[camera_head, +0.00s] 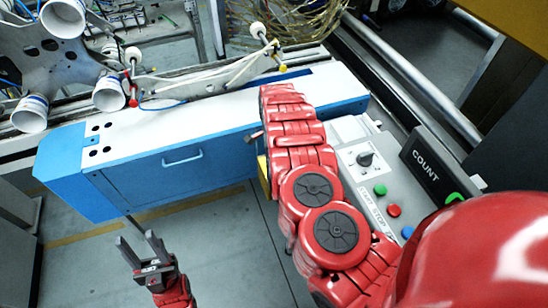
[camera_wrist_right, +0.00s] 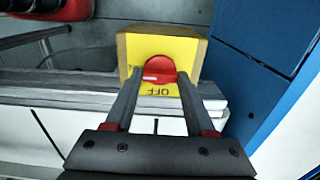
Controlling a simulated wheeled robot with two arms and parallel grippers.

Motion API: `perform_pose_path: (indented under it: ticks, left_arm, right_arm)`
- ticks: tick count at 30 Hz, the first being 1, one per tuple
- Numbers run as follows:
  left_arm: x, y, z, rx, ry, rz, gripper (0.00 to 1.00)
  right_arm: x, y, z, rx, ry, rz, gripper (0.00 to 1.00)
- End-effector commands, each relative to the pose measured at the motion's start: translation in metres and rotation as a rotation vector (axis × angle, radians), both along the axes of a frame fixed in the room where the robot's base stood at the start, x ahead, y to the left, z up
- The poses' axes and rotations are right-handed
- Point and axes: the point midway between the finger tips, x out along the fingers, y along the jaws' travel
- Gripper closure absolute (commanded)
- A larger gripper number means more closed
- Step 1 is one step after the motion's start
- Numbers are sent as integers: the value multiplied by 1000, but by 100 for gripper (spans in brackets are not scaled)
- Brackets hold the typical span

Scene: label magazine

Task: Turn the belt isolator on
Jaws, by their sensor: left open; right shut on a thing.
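The belt isolator is a yellow box (camera_wrist_right: 195,50) with a round red knob (camera_wrist_right: 158,68), seen ahead in the right wrist view. "OFF" is printed on the yellow face just below the knob, and a pale mark shows on the knob's lower left. My right gripper (camera_wrist_right: 160,76) is shut on the red knob, one finger on each side. My left gripper (camera_head: 136,239) is open and empty over the floor at the lower left.
A blue and white machine housing (camera_head: 200,134) runs behind the arms. Right of my right arm is a grey control panel (camera_head: 365,180) with a black rotary switch (camera_head: 366,159), coloured buttons and a COUNT display (camera_head: 426,165). Open floor (camera_head: 215,235) lies around my left gripper.

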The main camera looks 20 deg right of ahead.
Motion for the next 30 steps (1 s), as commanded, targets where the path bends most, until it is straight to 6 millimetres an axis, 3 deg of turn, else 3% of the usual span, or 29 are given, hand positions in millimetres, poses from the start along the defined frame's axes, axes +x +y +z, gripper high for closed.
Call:
perform_pose_path:
  ticks: [5, 6, 10, 22, 30]
  left_arm:
    - [0, 0, 0, 0, 0, 0, 50]
    - [0, 0, 0, 0, 0, 0, 50]
    - [0, 0, 0, 0, 0, 0, 50]
    - [0, 0, -1, 0, 0, 0, 50]
    - [0, 0, -8, 0, 0, 0, 50]
  right_arm:
    - [0, 0, 0, 1, 0, -2, 100]
    - [0, 0, 0, 1, 0, -1, 38]
    - [0, 0, 0, 0, 0, -1, 15]
    - [1, 0, 5, -1, -1, -1, 15]
    - [2, 1, 44, 3, -5, 0, 15]
